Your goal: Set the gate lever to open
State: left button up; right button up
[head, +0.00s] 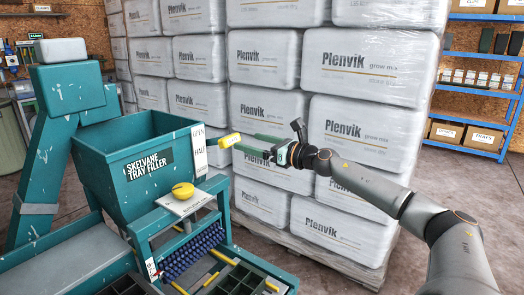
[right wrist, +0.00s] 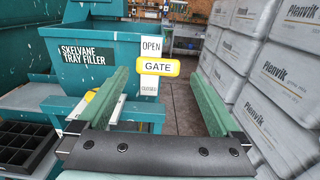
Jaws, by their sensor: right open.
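The gate lever has a yellow handle (head: 230,140) on the right side of the teal hopper (head: 135,172). In the right wrist view the yellow handle marked GATE (right wrist: 158,67) sits in front of a white scale, below the OPEN label (right wrist: 151,47) and above the CLOSED label (right wrist: 149,87), so around the middle. The scale also shows in the head view (head: 199,151). My right gripper (head: 246,142) is open and empty, its green fingers pointing at the handle. In the right wrist view the handle appears between the fingertips; I cannot tell whether they touch it. My left gripper is not in view.
A tall wrapped stack of Plenvik bags (head: 345,135) stands close behind and right of my right arm. A yellow knob (head: 183,190) on a white plate is below the lever. Black trays (head: 240,281) lie in the machine's lower frame. Blue shelves (head: 475,92) stand at far right.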

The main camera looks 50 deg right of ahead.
jog(key=s, duration=0.2)
jog(key=shift+s+d+b, duration=0.1)
jog(key=shift+s+b, duration=0.25)
jog(key=shift+b, duration=0.05)
dwell(0.3)
dwell(0.5)
jog(key=s+a+f+m+g+h+p, duration=0.1)
jog(key=s+a+f+m, duration=0.15)
jog(key=f+m, duration=0.5)
jog(key=s+a+f+m+g+h+p, duration=0.1)
jog(key=s+a+f+m, duration=0.2)
jog(key=f, duration=0.7)
jog(key=s+a+f+m+g+h+p, duration=0.1)
jog(key=s+f+m, duration=0.2)
jog(key=f+m, duration=0.5)
jog(key=s+a+f+m+g+p, duration=0.1)
jog(key=s+a+f+m, duration=0.3)
jog(key=a+f, duration=0.2)
jog(key=s+a+f+m+g, duration=0.2)
jog(key=s+a+f+m, duration=0.25)
jog(key=a+f, duration=0.25)
jog(key=s+a+f+m+g+y, duration=0.1)
jog(key=s+a+m, duration=0.3)
jog(key=a, duration=0.4)
jog(key=s+a+f+m+g+y+p, duration=0.1)
jog(key=s+a+m, duration=0.3)
jog(key=a, duration=0.5)
jog(key=shift+s+f+m+g+y, duration=0.3)
jog(key=shift+f+y, duration=0.1)
jog(key=shift+f, duration=0.35)
